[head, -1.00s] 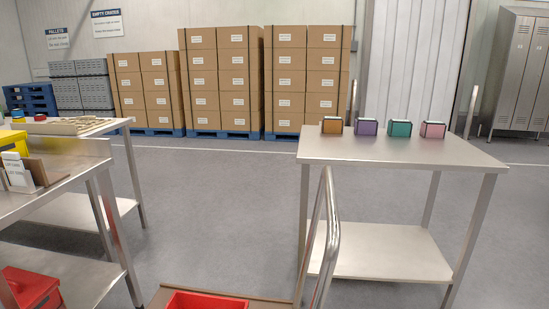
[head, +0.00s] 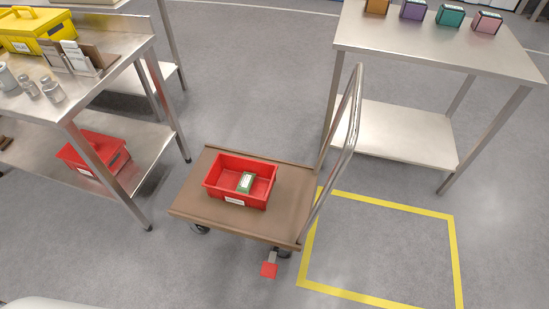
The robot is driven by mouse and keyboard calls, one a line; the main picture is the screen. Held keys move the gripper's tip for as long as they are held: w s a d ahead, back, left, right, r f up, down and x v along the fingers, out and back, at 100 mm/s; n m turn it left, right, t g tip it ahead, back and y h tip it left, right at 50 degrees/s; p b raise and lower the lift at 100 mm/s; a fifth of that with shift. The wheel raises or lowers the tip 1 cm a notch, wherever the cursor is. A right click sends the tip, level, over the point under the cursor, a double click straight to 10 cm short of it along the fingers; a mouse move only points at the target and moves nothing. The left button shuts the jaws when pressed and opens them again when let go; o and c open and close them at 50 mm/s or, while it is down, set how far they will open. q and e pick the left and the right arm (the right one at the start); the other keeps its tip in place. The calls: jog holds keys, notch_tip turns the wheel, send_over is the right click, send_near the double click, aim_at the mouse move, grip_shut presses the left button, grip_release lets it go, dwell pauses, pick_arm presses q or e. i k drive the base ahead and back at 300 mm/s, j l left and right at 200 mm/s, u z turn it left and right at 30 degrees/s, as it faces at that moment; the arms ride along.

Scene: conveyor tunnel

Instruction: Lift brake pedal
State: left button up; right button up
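The brake pedal (head: 269,269) is a small red plate on a grey stem. It sticks out low at the near right corner of a brown platform cart (head: 196,192), close to the floor beside a caster. The cart has a tall metal push handle (head: 346,140) on its right side. A red bin (head: 228,196) with a green and white box (head: 246,182) in it stands on the cart deck. Neither of my grippers is in the view.
A steel workbench (head: 118,72) with a yellow toolbox (head: 37,31) and a red bin (head: 93,152) below stands at left. A steel table (head: 440,45) with several coloured boxes stands at upper right. A yellow floor outline (head: 385,203) lies empty right of the cart.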

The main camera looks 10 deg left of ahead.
aim_at(269, 269)
jog(key=k+j+u, duration=0.1)
jog(key=k+u, duration=0.15)
jog(key=k, duration=1.55)
jog(key=i+j, duration=0.35)
jog(key=j, duration=0.15)
jog(key=i+j, duration=0.35)
jog(key=j, duration=0.15)
jog(key=i+j, duration=0.35)
jog(key=j, duration=0.15)
jog(key=i+j, duration=0.35)
jog(key=j, duration=0.15)
jog(key=z, duration=0.05)
